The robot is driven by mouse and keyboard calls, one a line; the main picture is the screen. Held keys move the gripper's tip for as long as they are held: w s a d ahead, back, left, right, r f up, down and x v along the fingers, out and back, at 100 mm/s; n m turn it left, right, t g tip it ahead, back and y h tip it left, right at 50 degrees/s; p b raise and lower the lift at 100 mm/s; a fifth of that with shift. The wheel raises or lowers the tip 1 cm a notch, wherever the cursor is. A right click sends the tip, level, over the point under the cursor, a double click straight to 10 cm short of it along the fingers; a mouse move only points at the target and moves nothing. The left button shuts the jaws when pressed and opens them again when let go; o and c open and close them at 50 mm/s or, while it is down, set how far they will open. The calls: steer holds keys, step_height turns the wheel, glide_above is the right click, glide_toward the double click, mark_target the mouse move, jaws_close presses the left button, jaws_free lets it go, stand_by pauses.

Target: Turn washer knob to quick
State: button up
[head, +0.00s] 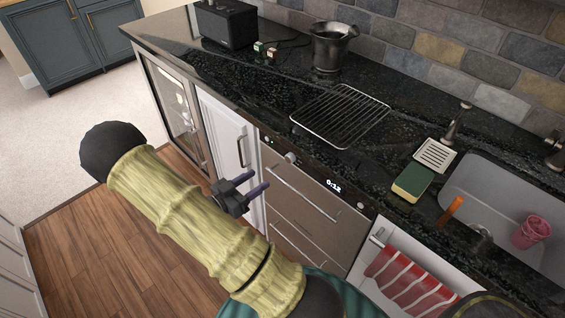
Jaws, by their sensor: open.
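The appliance with steel drawer fronts (306,204) under the counter has a dark control strip along its top. A round grey knob (290,158) sticks out near the strip's left end. A lit display (334,186) reads what looks like 0:12. Any cycle marks around the knob are too small to read, so I cannot tell its setting. My gripper (260,180) is open and empty, with two purple-blue fingers pointing toward the appliance's left edge. In the picture it is left of and a little below the knob, apart from it.
A white cabinet door with a black handle (241,148) is left of the appliance. A red striped towel (408,277) hangs at right. A wire rack (341,115), sponge (411,182) and sink (478,185) are on the counter. Wooden floor lies open at left.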

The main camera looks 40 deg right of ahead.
mark_target(288, 160)
steer(key=d, duration=1.1)
steer(key=shift+w, duration=0.1)
steer(key=shift+c, duration=0.4)
steer(key=c, duration=0.9)
steer(key=shift+p, duration=0.45)
steer(key=shift+n, duration=0.3)
steer(key=o, duration=1)
steer(key=shift+a, duration=0.15)
